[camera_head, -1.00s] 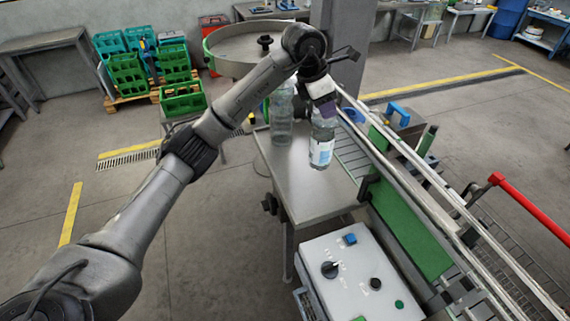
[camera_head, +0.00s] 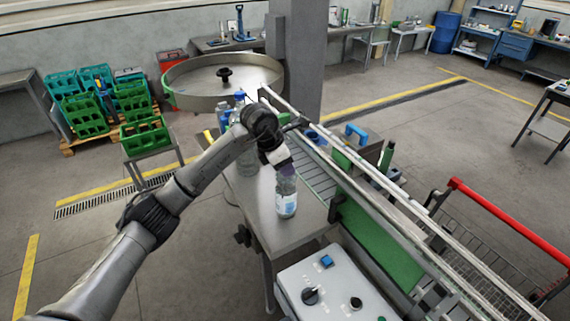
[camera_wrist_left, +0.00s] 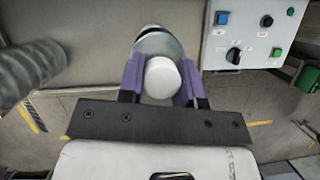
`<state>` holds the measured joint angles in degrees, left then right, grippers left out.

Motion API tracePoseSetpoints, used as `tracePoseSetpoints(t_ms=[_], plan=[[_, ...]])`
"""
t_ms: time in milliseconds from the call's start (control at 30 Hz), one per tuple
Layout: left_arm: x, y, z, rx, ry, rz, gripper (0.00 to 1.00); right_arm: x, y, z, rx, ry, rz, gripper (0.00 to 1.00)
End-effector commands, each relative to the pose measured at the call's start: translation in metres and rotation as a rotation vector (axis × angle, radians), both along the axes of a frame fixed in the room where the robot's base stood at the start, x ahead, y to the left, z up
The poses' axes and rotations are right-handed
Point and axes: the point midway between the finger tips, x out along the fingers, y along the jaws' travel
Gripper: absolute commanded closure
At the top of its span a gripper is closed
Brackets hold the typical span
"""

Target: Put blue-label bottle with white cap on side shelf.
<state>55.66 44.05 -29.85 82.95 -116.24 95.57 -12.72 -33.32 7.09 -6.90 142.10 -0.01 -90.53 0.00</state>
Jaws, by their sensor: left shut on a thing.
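A clear bottle with a blue-and-white label (camera_head: 286,204) is upright over the grey side shelf (camera_head: 262,226) beside the conveyor. My left gripper (camera_head: 277,163) is shut on its upper end. In the left wrist view the purple fingers of my left gripper (camera_wrist_left: 160,85) stand on both sides of the bottle's round white cap (camera_wrist_left: 162,77). The head view does not clearly show whether the bottle's base touches the shelf. My right gripper is not in view.
Another clear bottle (camera_head: 246,160) with a blue cap stands on the shelf, behind my left wrist. A control box (camera_head: 325,290) stands in front. The shelf's front part is bare.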

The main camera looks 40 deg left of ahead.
Motion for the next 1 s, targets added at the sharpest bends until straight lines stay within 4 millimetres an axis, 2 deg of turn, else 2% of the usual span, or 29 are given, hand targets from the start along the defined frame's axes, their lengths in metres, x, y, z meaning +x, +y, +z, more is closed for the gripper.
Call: tracePoseSetpoints(t_ms=[367,400,633,867,1000], plan=[[0.0003,0.0001,-0.0022,-0.001,-0.003,0.0,1.0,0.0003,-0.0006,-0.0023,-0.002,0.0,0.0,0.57],[0.0001,0.0,-0.0025,-0.001,-0.001,0.0,0.64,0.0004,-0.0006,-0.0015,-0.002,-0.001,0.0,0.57],[0.0001,0.0,-0.0025,0.0,0.0,0.0,0.42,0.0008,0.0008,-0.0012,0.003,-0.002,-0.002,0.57],[0.0001,0.0,-0.0017,0.0,0.0,0.0,0.42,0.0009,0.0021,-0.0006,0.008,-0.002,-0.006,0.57],[-0.0016,0.0017,0.0063,0.001,-0.002,0.001,0.42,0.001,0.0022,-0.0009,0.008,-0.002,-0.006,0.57]])
